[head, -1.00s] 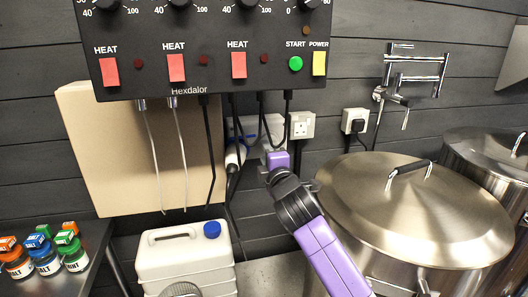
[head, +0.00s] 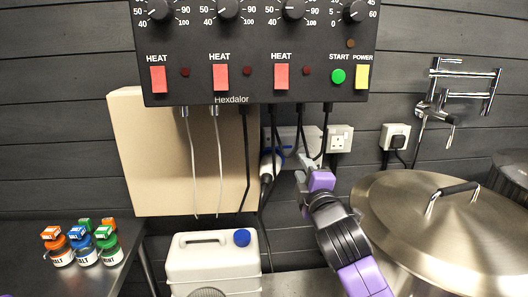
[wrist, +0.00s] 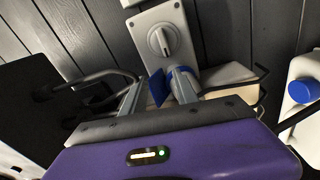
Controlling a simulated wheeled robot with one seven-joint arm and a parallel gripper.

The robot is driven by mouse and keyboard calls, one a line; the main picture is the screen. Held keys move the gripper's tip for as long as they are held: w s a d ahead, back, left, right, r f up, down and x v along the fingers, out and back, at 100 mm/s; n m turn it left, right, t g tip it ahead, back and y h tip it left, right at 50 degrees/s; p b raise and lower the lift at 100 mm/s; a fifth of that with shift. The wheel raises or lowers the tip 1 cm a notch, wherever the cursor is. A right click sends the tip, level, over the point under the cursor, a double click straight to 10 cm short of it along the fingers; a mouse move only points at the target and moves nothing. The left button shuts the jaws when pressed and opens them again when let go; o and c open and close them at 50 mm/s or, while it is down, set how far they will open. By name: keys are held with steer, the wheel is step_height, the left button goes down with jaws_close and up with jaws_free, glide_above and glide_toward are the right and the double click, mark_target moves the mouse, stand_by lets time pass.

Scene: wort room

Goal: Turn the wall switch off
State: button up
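The wall switch (wrist: 163,40) is a light grey box with a round rotary knob and a raised grip bar, seen near the top middle of the wrist view. In the head view its grey housing (head: 288,135) is partly hidden behind hanging cables, below the control panel. My gripper (wrist: 160,78) has its two fingers apart, with a clear gap and nothing held. The fingertips are just short of the knob in the wrist picture; no contact shows. In the head view my gripper (head: 307,164) is below and in front of the switch. A blue-and-white plug (wrist: 182,82) shows behind the fingers.
A black control panel (head: 255,90) overhangs the area, with cables hanging from it. A beige board (head: 150,150) is on the left. A white canister (head: 212,262) stands below. A socket (head: 340,138) and a large steel kettle (head: 400,205) are on the right.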

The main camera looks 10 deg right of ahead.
steer(key=s+a+r+m+t+y, duration=0.1)
steer(key=s+r+m+t+y, duration=0.1)
steer(key=s+m, duration=0.35)
steer(key=s+d+f+m+g+h, duration=0.1)
steer(key=s+f, duration=0.6)
steer(key=s, duration=1)
steer(key=s+d+f+m+g, duration=0.2)
steer(key=s+f+m, duration=0.4)
steer(key=s, duration=1.2)
steer(key=s+d+f+m+g+h, duration=0.1)
steer(key=s+f+m, duration=0.3)
steer(key=s+f, duration=0.6)
steer(key=s+g, duration=0.1)
steer(key=s, duration=0.6)
steer(key=shift+s+d+g+h, duration=0.2)
steer(key=shift+s+g+h, duration=0.1)
steer(key=shift+g, duration=0.1)
steer(key=shift+f+m, duration=0.1)
steer(key=shift+m, duration=0.15)
